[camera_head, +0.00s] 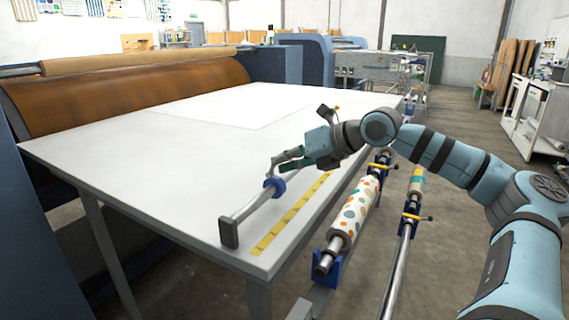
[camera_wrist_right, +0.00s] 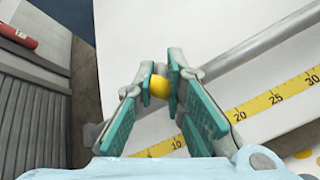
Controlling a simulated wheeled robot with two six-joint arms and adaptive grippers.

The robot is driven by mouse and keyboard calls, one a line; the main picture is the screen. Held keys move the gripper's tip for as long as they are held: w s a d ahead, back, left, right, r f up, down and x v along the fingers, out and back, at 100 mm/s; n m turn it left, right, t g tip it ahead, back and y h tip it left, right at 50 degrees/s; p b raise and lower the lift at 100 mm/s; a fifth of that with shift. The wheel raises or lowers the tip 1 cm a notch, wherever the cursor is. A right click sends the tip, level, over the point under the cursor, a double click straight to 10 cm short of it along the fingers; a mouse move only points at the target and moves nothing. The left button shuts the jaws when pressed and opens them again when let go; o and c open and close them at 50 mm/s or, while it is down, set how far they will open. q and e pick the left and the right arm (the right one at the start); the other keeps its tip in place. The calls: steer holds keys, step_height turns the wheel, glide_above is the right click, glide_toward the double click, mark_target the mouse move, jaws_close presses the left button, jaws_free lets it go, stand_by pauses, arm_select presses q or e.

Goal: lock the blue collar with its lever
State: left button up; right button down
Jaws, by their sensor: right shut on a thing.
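The blue collar (camera_head: 275,186) sits around a grey metal bar (camera_head: 252,203) on the white table, with a dark block at the bar's near end. My right gripper (camera_head: 279,168) is at the collar from above and behind. In the right wrist view my gripper (camera_wrist_right: 163,80) is shut on the lever's yellow knob (camera_wrist_right: 159,88), which shows between the teal finger pads. The bar (camera_wrist_right: 245,48) runs behind the fingers. The collar is hidden there, and the lever's angle cannot be told. My left gripper is not in view.
A yellow measuring tape (camera_head: 291,213) lies along the table's right edge. Beside the table, a dotted fabric roll (camera_head: 355,210) and a second bar (camera_head: 403,250) rest in blue holders. The calender's brown drum (camera_head: 130,85) stands behind. The white tabletop (camera_head: 120,150) is largely clear.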

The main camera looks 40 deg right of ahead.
steer(key=c, duration=1.6)
jaws_free()
steer(key=shift+d, duration=0.15)
steer(key=shift+c, duration=0.2)
steer(key=shift+d+r, duration=0.1)
steer(key=shift+r, duration=0.4)
step_height(320, 180, up, 9)
steer(key=shift+o, duration=0.2)
